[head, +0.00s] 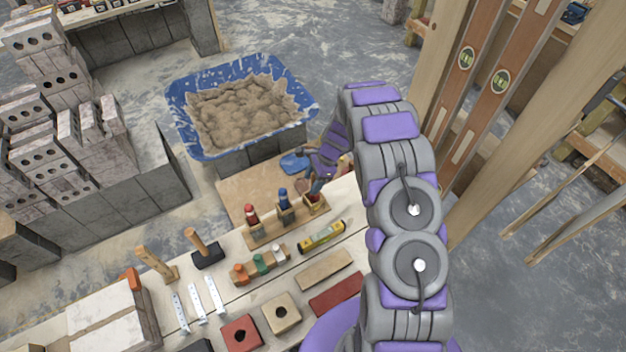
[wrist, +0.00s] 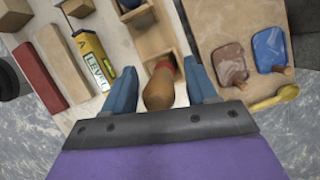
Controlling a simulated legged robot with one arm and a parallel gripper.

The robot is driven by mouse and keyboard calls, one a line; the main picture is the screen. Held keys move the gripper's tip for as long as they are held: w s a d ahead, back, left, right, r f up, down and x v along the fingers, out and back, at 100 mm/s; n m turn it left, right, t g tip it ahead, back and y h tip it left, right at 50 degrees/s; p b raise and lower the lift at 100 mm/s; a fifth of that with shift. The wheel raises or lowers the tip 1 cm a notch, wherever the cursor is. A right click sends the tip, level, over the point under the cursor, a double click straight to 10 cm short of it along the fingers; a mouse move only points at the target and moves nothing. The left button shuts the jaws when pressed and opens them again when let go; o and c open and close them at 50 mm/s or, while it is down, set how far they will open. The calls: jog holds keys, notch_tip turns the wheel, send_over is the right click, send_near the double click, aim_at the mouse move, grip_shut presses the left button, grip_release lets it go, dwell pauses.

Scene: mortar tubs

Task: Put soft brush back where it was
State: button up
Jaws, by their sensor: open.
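A brush with a brown wooden handle (wrist: 158,90) and a red collar, which I take for the soft brush, stands in an end slot of the wooden rack (wrist: 147,17). Its bristles are hidden. My gripper (wrist: 161,90) is open, with one blue finger on each side of the handle; I cannot tell whether they touch it. In the head view my gripper (head: 317,184) is over the right end of the rack (head: 262,237), and the brush there is mostly hidden. A red-topped brush (head: 251,215) and a blue-topped brush (head: 284,202) stand in the other slots.
A yellow level (head: 322,236) lies just in front of the rack. A wooden board (wrist: 215,25) beside the rack holds a brown tool (wrist: 231,64) and a blue tool (wrist: 270,45). A blue mortar tub (head: 185,140) stands behind. Blocks and small tools crowd the bench's left.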

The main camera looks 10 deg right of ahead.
jog(key=p+v, duration=0.2)
jog(key=v, duration=1)
jog(key=shift+p, duration=0.3)
jog(key=s+a+r+n+g+h, duration=0.15)
jog(key=s+r+n, duration=0.25)
jog(key=s+r, duration=0.6)
jog(key=s+a+r+n+t+h, duration=0.1)
jog(key=s+a+r+n, duration=0.3)
jog(key=s+r, duration=0.6)
jog(key=s+r+n+h, duration=0.1)
jog(key=s+n, duration=0.3)
jog(key=s, duration=0.7)
jog(key=s+d+r+n+h, duration=0.1)
jog(key=s+r+n, duration=0.2)
jog(key=s, duration=0.8)
jog(key=shift+s+d+n+g, duration=0.25)
jog(key=shift+n+g, duration=0.2)
jog(key=shift+n, duration=0.55)
jog(key=shift+r, duration=0.1)
